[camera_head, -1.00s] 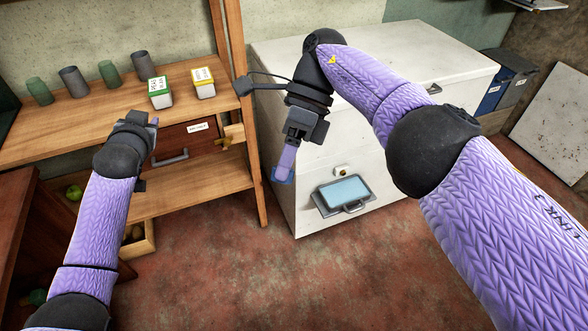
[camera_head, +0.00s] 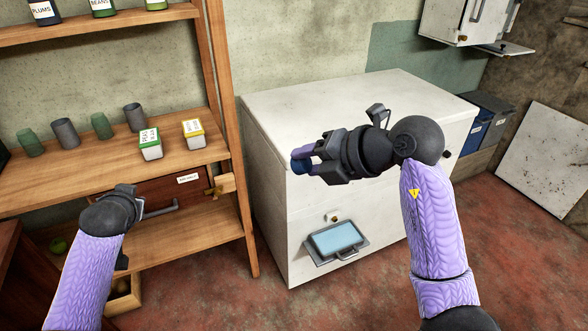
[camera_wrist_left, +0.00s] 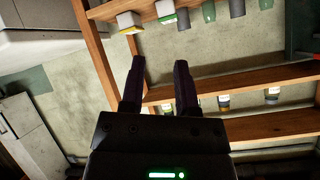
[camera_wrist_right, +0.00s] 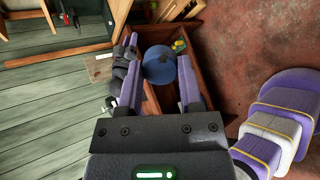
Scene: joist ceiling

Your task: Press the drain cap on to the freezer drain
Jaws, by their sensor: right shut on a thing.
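A blue round cap (camera_head: 300,165) is held at the fingertips of my right gripper (camera_head: 308,160), which points left in front of the freezer's upper front edge. In the right wrist view the cap (camera_wrist_right: 160,66) shows as a blue disc between the fingers. The white chest freezer (camera_head: 278,215) has a small brass-coloured drain fitting (camera_head: 333,217) low on its front, below and to the right of the cap and apart from it. My left gripper (camera_head: 125,190) is by the shelf's drawer; the left wrist view shows its fingers (camera_wrist_left: 160,80) apart and empty.
A tray (camera_head: 335,240) with pale blue contents sits at the freezer's front under the drain. The wooden shelf (camera_head: 190,155) with cups and two small boxes stands left of the freezer. Bins (camera_head: 490,118) stand to its right. The floor in front is clear.

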